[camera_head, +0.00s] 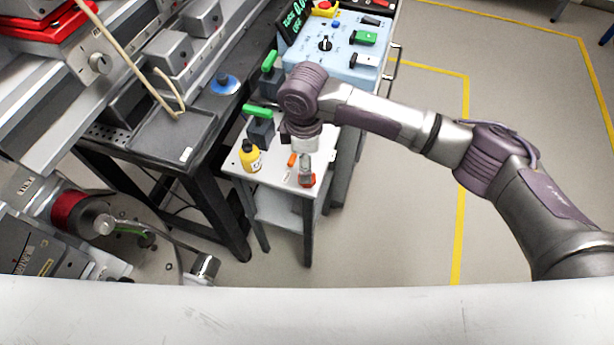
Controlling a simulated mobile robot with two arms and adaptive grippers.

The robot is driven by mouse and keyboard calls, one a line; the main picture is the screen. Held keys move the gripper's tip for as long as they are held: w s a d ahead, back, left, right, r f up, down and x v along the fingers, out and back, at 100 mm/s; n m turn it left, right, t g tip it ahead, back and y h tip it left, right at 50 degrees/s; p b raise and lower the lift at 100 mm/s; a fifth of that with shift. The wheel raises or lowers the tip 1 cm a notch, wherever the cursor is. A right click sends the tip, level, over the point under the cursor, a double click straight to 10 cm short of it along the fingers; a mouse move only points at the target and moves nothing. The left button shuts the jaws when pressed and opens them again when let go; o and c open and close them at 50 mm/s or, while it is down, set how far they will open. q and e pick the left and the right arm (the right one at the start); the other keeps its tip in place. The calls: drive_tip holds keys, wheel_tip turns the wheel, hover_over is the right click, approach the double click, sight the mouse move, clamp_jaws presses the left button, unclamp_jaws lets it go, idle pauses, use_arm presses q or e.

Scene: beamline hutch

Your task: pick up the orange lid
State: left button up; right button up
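My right arm comes in from the right and its gripper (306,178) points down over the small white table. The gripper's own body partly hides the fingers and the tabletop behind. My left gripper is not in view.
The white table (272,177) also carries a yellow bottle (250,157) with a dark cap and a dark block with a green handle (260,127). A blue control box (333,62) stands behind. A dark bench (178,150) is left. Open floor lies right.

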drive_tip(key=f, duration=0.5)
drive_tip(key=shift+s+d, duration=0.25)
drive_tip(key=shift+r, duration=0.1)
drive_tip(key=c, duration=1)
drive_tip(key=shift+r, duration=0.15)
